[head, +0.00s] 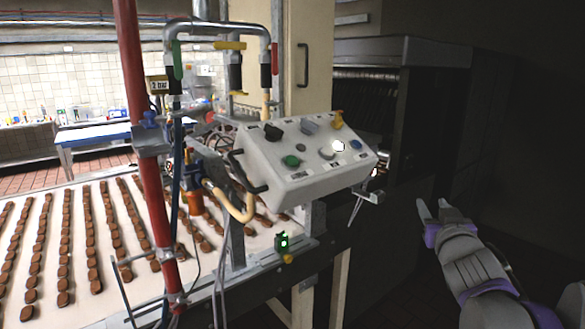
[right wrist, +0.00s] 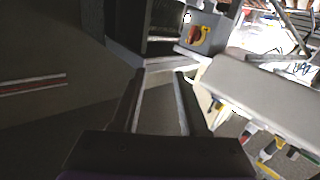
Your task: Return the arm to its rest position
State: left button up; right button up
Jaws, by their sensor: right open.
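My right gripper (head: 432,212) is at the right of the head view, at the end of my grey and purple arm. It is raised, apart from the white control box (head: 300,170) to its left, with dark space behind it. In the right wrist view, the two fingers of the right gripper (right wrist: 160,82) stand apart with nothing between them. My left gripper is not in view.
The control box carries knobs and buttons, one lit white. A conveyor (head: 100,235) with rows of brown biscuits lies left, with a red post (head: 150,170) before it. A dark machine (head: 400,100) stands behind. A yellow and red switch (right wrist: 200,36) shows in the wrist view.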

jog(key=s+a+f+g+y, duration=0.1)
jog(key=s+a+f+g, duration=0.2)
jog(key=s+f, duration=0.5)
jog(key=s+a+f+g+y, duration=0.1)
jog(key=s+a+f+g, duration=0.3)
jog(key=s+f, duration=0.5)
jog(key=s+a+f+n+g+y, duration=0.1)
jog(key=s+a+f+g, duration=0.3)
jog(key=s+f, duration=0.5)
notch_tip(320, 180, down, 10)
jog(key=shift+a+f, duration=0.25)
jog(key=shift+a, duration=0.05)
